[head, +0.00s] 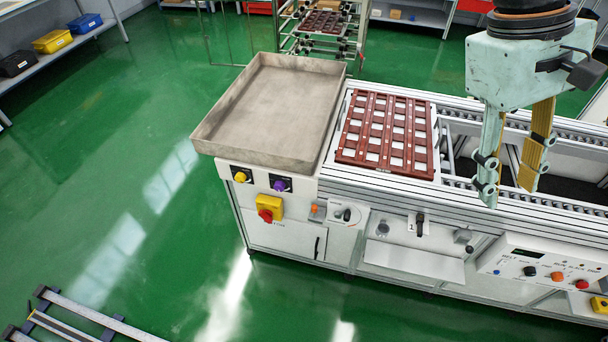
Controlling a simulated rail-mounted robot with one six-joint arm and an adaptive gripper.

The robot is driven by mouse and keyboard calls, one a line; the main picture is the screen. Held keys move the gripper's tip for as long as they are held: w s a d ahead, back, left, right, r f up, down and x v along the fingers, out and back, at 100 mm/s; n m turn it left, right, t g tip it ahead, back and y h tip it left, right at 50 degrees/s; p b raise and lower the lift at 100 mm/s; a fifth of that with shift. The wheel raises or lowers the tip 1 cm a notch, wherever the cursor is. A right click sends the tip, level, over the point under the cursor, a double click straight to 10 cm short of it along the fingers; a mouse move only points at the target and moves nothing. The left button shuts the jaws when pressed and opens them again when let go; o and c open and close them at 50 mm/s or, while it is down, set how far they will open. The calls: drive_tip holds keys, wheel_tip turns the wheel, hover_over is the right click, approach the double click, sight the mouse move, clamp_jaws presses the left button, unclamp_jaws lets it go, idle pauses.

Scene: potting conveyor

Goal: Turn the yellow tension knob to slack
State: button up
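The yellow tension knob (240,177) is on a dark plate on the front of the white cabinet, below the grey tray and at its left end. It is small in the head view, and I cannot read its pointer or the marks around it. My gripper (508,187) hangs over the conveyor at the right, far from the knob. Its two fingers point down and stand apart, with nothing visible between them. Nothing hides the knob.
A purple knob (281,185) is just right of the yellow one. The grey tray (200,139) overhangs the panel. A brown pot tray (387,172) lies on the conveyor. The green floor before the knobs is clear.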

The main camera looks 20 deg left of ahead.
drive_tip(key=w+a+f+n+t+h+b, duration=0.1)
drive_tip(key=w+a+f+n+t+h, duration=0.6)
drive_tip(key=w+a+f+n, duration=0.9)
drive_tip(key=n+t+y+b, duration=0.2)
drive_tip(key=n+t+y, duration=1)
drive_tip(key=n, duration=0.6)
approach(239, 180)
drive_tip(key=s, duration=0.5)
drive_tip(key=shift+f, duration=0.25)
drive_tip(key=shift+w+a+b, duration=0.1)
drive_tip(key=shift+w+b, duration=0.55)
drive_tip(key=shift+w, duration=2.75)
drive_tip(key=shift+w+a+b, duration=0.15)
drive_tip(key=shift+w+b, duration=0.45)
drive_tip(key=shift+w, duration=2.85)
